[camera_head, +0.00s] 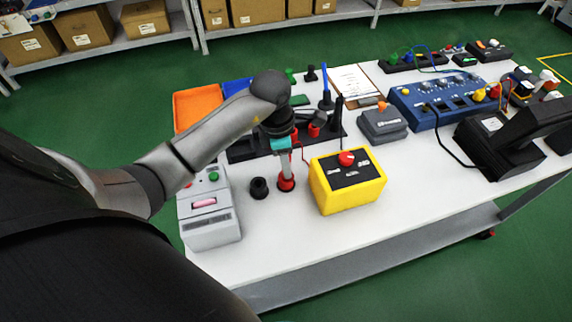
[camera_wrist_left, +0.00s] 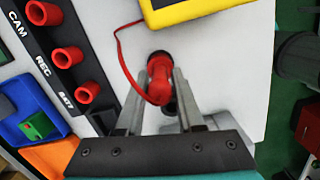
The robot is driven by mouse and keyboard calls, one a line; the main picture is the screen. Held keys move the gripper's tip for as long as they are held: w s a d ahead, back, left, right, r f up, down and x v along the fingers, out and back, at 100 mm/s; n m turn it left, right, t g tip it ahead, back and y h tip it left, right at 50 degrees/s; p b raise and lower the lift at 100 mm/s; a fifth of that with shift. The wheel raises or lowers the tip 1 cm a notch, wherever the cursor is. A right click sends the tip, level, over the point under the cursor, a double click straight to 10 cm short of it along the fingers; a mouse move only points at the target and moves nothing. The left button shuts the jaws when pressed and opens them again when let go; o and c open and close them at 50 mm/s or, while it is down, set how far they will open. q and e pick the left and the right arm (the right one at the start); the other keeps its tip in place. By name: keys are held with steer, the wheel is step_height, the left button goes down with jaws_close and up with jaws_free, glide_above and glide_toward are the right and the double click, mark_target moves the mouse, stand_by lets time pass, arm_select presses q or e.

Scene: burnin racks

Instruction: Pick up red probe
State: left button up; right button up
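The red probe (camera_wrist_left: 160,78) stands on the white table (camera_wrist_left: 230,90), with a dark end and a thin red wire beside it in the left wrist view. In the head view its red part (camera_head: 286,183) shows just under my left gripper (camera_head: 285,175), which points down. In the wrist view the left gripper (camera_wrist_left: 160,88) has one finger on each side of the probe. The fingers look spread, with narrow gaps beside the probe; a firm grip does not show. My right gripper is not in view.
A yellow box with a red button (camera_head: 347,182) is close on the right. A black cup (camera_head: 259,188) and a grey device (camera_head: 210,228) are on the left. A black rack with red sockets (camera_wrist_left: 62,65) is behind. The table's front edge is clear.

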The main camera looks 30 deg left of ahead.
arm_select(q)
jaws_close()
steer(key=shift+r, duration=0.15)
